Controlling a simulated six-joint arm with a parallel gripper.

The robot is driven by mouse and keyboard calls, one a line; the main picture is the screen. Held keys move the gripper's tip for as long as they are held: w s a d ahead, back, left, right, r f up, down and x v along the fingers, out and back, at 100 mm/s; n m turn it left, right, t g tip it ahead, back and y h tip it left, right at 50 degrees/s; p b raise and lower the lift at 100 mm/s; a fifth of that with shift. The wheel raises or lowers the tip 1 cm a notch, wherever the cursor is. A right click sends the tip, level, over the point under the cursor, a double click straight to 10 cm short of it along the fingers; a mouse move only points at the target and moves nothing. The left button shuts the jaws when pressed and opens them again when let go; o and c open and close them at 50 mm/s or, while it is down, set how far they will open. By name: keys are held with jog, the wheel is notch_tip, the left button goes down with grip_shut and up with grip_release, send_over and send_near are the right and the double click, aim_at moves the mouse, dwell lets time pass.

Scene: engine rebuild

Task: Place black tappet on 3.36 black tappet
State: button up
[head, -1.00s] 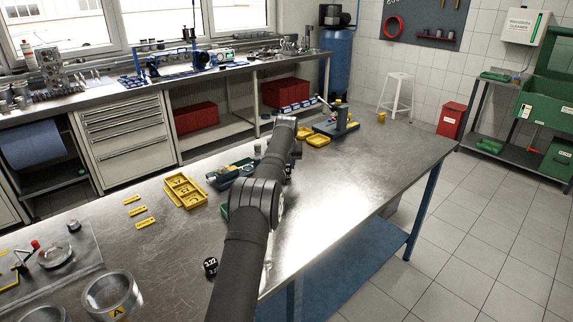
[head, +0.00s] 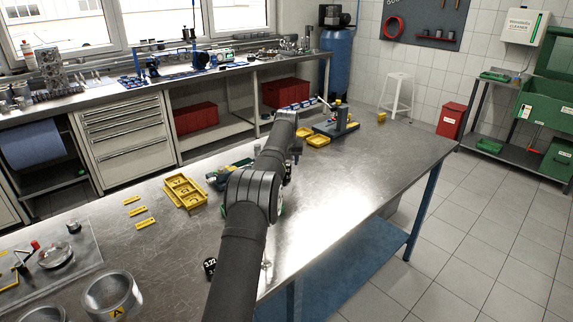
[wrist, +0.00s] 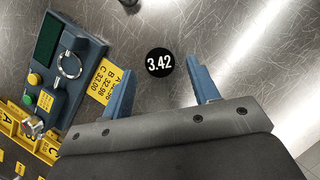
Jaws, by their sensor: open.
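A round black disc marked 3.42 (wrist: 160,63) lies on the metal table in the wrist view. My gripper (wrist: 159,66) is open, with one blue finger on each side of the disc in the picture; I cannot tell its height above it. Another round black piece, which reads like 3.22 (head: 210,266), sits near the table's front in the head view, beside my arm. No piece marked 3.36 can be made out. In the head view my arm hides the gripper's fingers.
A blue device (wrist: 62,70) with a green display and a yellow label (wrist: 108,86) are left of the gripper.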

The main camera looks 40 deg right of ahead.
jog(key=v, duration=0.9)
jog(key=shift+s+a, duration=0.1)
jog(key=x, duration=1.2)
notch_tip(320, 180, up, 2)
jog(key=shift+r, duration=0.4)
jog(key=shift+f, duration=0.1)
